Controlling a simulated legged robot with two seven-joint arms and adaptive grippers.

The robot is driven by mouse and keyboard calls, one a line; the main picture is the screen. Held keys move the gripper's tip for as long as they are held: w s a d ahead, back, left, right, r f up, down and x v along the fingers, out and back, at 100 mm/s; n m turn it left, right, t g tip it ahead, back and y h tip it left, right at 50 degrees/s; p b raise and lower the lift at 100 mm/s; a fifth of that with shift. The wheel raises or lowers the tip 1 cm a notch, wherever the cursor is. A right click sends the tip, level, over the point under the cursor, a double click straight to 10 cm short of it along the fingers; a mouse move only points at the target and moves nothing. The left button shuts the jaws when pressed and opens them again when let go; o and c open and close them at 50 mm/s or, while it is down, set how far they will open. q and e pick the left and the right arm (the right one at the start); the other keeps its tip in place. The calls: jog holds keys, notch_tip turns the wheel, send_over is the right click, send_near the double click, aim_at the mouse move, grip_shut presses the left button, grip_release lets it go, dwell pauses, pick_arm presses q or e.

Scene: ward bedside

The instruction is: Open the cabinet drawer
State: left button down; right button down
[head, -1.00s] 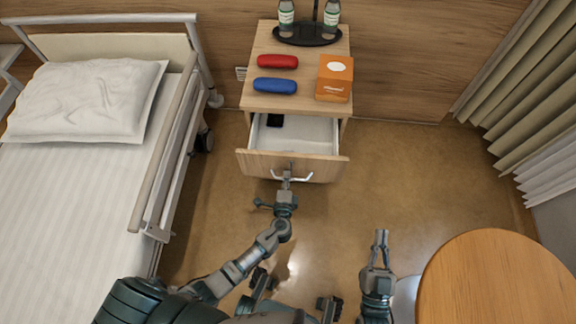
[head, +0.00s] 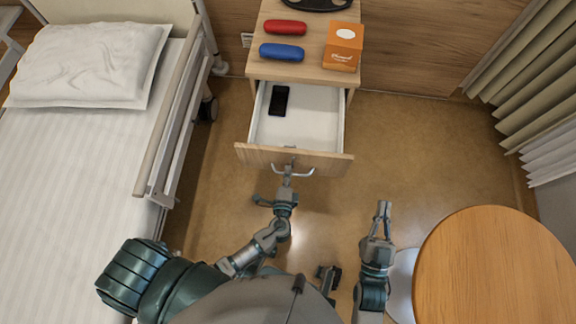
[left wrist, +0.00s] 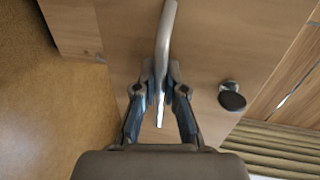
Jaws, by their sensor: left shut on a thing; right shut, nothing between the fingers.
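The cabinet (head: 268,83) stands against the back wall. Its drawer (head: 338,158) is pulled out, showing a white interior with a black phone (head: 280,101) lying in the back left part. My left gripper (head: 288,172) is shut on the curved metal drawer handle (head: 307,172) at the drawer front. In the left wrist view, the two fingers (left wrist: 159,92) close around the handle (left wrist: 166,35). My right gripper (head: 383,207) is shut and empty, held over the floor to the right of the drawer.
A red case (head: 286,27), a blue case (head: 282,52) and an orange box (head: 343,46) sit on the cabinet top. A bed (head: 75,170) stands at the left. A round wooden table (head: 495,265) is at the lower right. The floor (head: 420,140) right of the drawer is clear.

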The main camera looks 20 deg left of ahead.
pick_arm(q)
jog(key=c, duration=1.5)
grip_release()
jog(key=shift+s+f, duration=0.1)
jog(key=shift+f, duration=0.15)
jog(key=shift+r, duration=0.1)
jog(key=v, duration=1.1)
jog(key=shift+s+d, duration=0.15)
jog(key=shift+s, duration=0.2)
